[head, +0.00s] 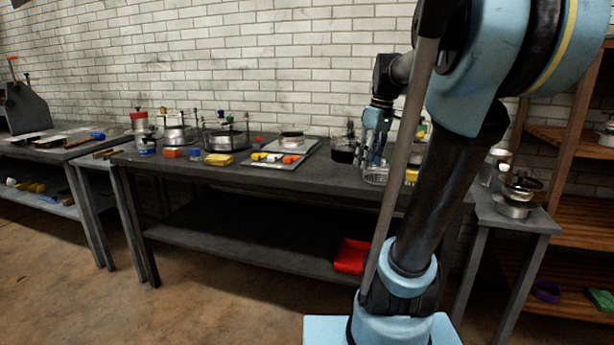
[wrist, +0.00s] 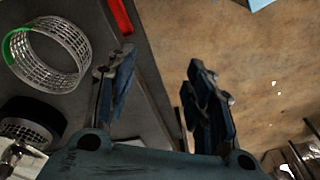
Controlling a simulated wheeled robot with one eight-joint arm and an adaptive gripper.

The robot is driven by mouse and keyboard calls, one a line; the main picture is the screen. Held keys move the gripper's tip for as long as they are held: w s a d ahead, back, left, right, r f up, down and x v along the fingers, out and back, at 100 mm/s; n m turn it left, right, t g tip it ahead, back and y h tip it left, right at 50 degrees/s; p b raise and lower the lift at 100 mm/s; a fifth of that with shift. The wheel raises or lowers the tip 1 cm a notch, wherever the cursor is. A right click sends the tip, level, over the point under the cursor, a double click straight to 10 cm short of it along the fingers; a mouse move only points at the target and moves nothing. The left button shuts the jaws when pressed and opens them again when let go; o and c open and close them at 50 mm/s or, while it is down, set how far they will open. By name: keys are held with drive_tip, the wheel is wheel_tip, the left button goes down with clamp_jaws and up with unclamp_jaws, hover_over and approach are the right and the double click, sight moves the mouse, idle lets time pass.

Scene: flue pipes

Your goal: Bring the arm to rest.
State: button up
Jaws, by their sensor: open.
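My gripper (wrist: 160,90) shows in the wrist view with its two dark blue fingers spread apart and nothing between them. In the head view my gripper (head: 374,150) hangs over the right part of the dark workbench (head: 220,171), partly behind my own arm. A wire mesh ring (wrist: 48,55) with a green patch lies left of the fingers in the wrist view, apart from them. A mesh basket (head: 375,176) stands on the bench just below the gripper in the head view.
A tray (head: 278,160) with coloured pieces and several pots sit left on the bench. A dark container (head: 343,150) stands close to the gripper. A red bin (head: 351,257) is on the lower shelf. A small side table (head: 515,220) and wooden shelving (head: 570,205) stand at the right.

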drive_tip(key=s+f+m, duration=0.4)
drive_tip(key=s+f, duration=0.4)
drive_tip(key=f, duration=0.3)
drive_tip(key=s+f+m+t+h, duration=0.1)
drive_tip(key=s+f+m, duration=0.3)
drive_tip(key=s+f, duration=0.5)
drive_tip(key=shift+s+d+f+h, duration=0.15)
drive_tip(key=shift+f+h, duration=0.15)
drive_tip(key=shift+f, duration=0.6)
drive_tip(key=shift+w+f, duration=0.2)
drive_tip(key=shift+w, duration=0.25)
